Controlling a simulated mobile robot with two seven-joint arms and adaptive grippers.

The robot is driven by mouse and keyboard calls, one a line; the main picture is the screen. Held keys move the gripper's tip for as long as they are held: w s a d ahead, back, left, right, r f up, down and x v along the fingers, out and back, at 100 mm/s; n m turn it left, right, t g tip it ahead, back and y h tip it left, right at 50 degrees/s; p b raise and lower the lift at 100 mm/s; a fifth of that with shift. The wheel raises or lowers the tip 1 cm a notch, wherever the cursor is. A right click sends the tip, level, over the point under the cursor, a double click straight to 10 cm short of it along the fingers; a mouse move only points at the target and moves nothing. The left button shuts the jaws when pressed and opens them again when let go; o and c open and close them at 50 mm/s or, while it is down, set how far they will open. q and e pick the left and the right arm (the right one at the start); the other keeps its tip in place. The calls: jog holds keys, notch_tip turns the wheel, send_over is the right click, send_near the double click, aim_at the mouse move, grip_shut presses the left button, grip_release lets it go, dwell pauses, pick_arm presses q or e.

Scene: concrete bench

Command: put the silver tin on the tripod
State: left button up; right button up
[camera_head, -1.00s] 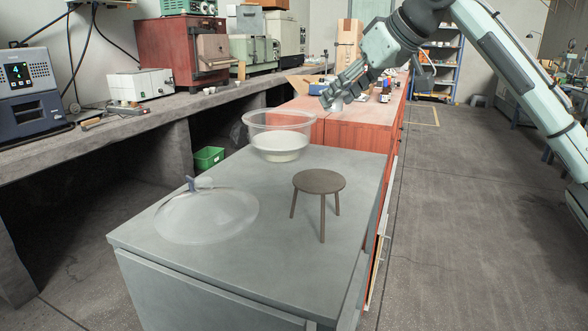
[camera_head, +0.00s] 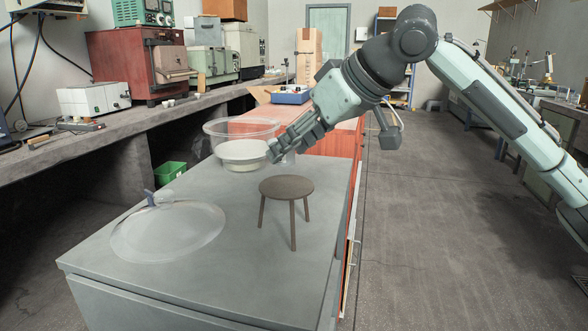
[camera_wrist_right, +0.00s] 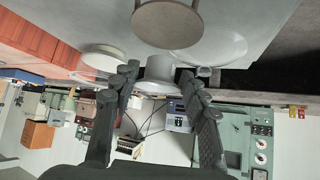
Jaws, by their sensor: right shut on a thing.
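The tripod (camera_head: 286,187) is a dark brown, round-topped stand on thin legs, upright on the grey cabinet top. Its top also shows in the right wrist view (camera_wrist_right: 167,22), at the upper middle. My right gripper (camera_head: 274,152) is above the cabinet top, behind and slightly left of the tripod and apart from it. It is shut on the silver tin (camera_wrist_right: 159,70), which shows pale between the two fingers in the right wrist view. In the head view the tin is mostly hidden by the fingers. My left gripper is not in view.
The grey cabinet top (camera_head: 220,275) is bare at the front. A red cabinet adjoins behind.

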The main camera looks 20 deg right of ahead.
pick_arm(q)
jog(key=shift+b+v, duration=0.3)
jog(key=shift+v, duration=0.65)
pick_arm(e)
jog(key=shift+f, duration=1.9)
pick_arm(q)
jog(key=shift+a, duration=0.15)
pick_arm(e)
jog(key=o, duration=1.1)
jog(key=shift+f, duration=0.1)
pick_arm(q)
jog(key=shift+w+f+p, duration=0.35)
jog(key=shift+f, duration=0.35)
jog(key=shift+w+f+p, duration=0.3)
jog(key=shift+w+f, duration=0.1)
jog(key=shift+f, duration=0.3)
pick_arm(e)
jog(key=shift+v, duration=6.1)
